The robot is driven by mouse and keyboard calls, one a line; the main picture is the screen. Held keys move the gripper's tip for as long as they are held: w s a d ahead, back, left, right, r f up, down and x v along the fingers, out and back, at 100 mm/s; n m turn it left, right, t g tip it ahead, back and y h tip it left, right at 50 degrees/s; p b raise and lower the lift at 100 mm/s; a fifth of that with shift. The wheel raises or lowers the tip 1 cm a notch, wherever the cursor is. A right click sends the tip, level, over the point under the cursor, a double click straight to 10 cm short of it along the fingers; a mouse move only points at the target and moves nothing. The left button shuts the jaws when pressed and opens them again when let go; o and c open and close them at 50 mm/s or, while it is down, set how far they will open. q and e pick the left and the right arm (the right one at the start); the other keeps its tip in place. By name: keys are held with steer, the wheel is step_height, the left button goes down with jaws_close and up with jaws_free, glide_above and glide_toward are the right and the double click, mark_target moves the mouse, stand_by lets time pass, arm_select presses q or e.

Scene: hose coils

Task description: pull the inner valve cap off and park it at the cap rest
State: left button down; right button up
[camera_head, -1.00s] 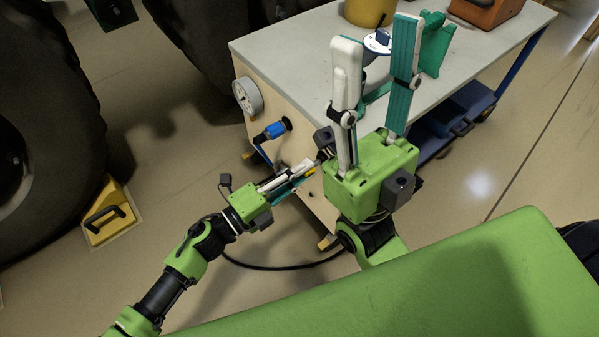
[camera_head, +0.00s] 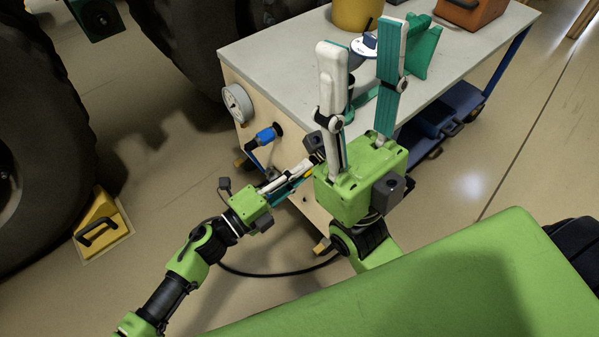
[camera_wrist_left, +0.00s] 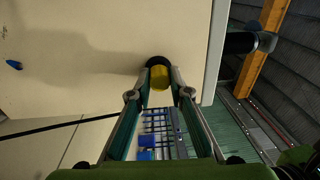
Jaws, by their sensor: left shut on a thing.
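A yellow cap (camera_wrist_left: 159,78) with a dark ring around it sits between the fingertips of my left gripper (camera_wrist_left: 159,92) in the left wrist view. The pale front panel (camera_wrist_left: 90,45) of the bench is behind it. I cannot tell whether the cap is still seated or clear of the panel. In the head view my left gripper (camera_head: 308,166) is shut on it near the panel, partly hidden by my right gripper. My right gripper (camera_head: 362,45) points up in front of the bench, fingers wide apart and empty. I cannot make out the cap rest.
The panel carries a round gauge (camera_head: 237,103) and a blue-handled valve (camera_head: 265,136). On the grey bench top (camera_head: 285,62) stand a yellow container (camera_head: 357,14) and an orange box (camera_head: 470,10). A black hose (camera_head: 280,272) lies on the floor. A yellow chock (camera_head: 103,225) stands at the left.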

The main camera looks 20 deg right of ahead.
arm_select(q)
steer(key=c, duration=1.8)
jaws_free()
steer(key=o, duration=0.3)
steer(key=shift+a, duration=0.15)
steer(key=shift+p+v, duration=0.4)
steer(key=shift+v, duration=1.55)
steer(key=shift+s+a, duration=0.1)
steer(key=shift+a, duration=0.05)
